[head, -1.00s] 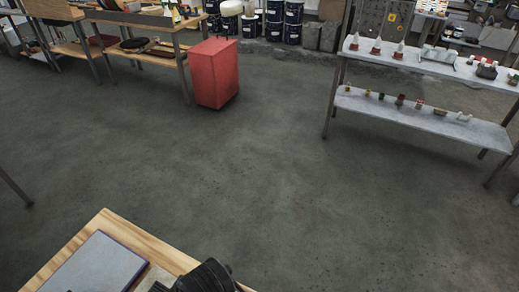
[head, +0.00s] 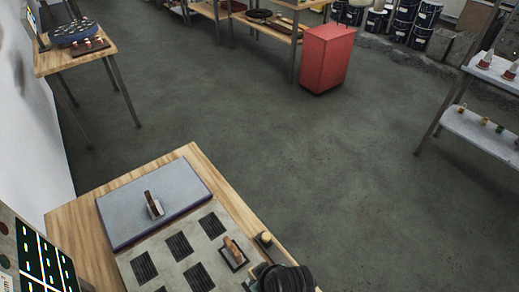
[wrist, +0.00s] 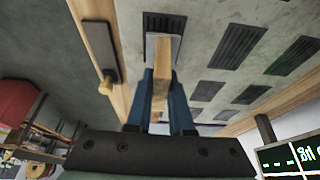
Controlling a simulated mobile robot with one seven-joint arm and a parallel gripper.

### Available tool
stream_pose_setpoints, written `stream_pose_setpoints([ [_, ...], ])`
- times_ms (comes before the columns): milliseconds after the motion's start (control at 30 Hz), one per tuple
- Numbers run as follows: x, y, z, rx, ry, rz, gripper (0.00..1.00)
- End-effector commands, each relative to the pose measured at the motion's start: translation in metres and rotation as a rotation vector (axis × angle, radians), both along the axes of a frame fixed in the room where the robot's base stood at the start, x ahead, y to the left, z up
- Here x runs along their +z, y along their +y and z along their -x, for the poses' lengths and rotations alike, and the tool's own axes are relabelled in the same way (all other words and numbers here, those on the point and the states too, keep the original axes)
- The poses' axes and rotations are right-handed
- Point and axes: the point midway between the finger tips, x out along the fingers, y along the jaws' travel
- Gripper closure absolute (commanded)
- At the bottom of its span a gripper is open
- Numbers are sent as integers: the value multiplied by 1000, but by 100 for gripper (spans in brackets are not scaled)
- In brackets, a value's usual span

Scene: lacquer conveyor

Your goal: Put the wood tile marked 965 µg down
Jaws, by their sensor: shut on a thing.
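My gripper (wrist: 160,95) is shut on a narrow wood tile (wrist: 161,70), held between its two blue fingers in the wrist view. A pale plate shows behind the tile, over or near a dark slot (wrist: 165,22); I cannot tell whether it touches. In the head view a wood tile (head: 231,248) stands over a dark slot beside my dark wrist, and it appears to be the held one. Another wood tile (head: 153,205) with a pale base stands on the blue-grey pad (head: 125,205). No marking is readable on either tile.
The grey panel (head: 150,240) has several dark slots, mostly bare. A dark bar with a yellow knob (head: 266,239) lies near its right edge. A lit display (head: 40,262) is at the lower left. A red cabinet (head: 326,60) stands on open floor beyond.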

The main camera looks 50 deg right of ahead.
Motion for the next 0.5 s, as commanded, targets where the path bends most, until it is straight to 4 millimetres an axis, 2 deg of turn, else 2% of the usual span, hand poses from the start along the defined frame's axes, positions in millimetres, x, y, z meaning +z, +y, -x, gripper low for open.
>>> stream_pose_setpoints([
  [33,-9,0,1,-2,2,-4,100],
  [167,-22,0,0,-1,0,0,100],
  [500,-26,0,0,0,-1,0,100],
])
